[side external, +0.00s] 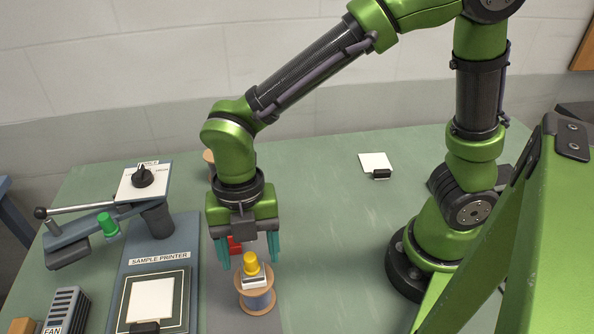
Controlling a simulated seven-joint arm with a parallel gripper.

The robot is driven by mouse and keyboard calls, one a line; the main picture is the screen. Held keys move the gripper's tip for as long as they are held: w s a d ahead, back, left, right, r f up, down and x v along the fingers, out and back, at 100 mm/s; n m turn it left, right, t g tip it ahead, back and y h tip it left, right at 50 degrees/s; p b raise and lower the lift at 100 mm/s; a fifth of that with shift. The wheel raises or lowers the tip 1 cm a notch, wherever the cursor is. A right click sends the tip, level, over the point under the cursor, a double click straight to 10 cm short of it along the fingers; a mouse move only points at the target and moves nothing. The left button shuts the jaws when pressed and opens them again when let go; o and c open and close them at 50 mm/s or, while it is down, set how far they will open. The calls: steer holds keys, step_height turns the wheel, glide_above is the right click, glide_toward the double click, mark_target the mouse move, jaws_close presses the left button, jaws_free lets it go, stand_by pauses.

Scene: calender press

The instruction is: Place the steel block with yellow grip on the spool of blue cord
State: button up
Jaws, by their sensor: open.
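The steel block with yellow grip (253,274) shows in the side external view, upright on the top flange of the spool of blue cord (258,301). The spool stands upright, with pale wooden flanges and blue cord between them. My gripper (249,264) points down above the spool, with its teal fingers spread apart. In the picture the fingertips lie to either side of the yellow grip, with a visible gap on each side. The depth between the fingers and the grip is hard to judge.
A sample printer (158,262) with a long lever stands to the left. A red object (235,245) is partly hidden behind my gripper. Another wooden spool (208,157) is partly hidden behind my arm. A white card with a black clip (376,163) lies at the back. The table's middle right is clear.

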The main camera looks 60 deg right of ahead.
step_height(320, 180, up, 8)
steer(key=w+d, duration=0.1)
steer(key=s+d+r+m+t, duration=0.1)
steer(key=d+m+t, duration=0.3)
steer(key=d+m, duration=0.5)
steer(key=s+d+r+m+t, duration=0.1)
steer(key=d+r+m+t, duration=0.2)
steer(key=d+m, duration=0.7)
steer(key=m+t, duration=0.1)
steer(key=m, duration=1.1)
steer(key=shift+r+y, duration=0.15)
steer(key=shift+y, duration=0.25)
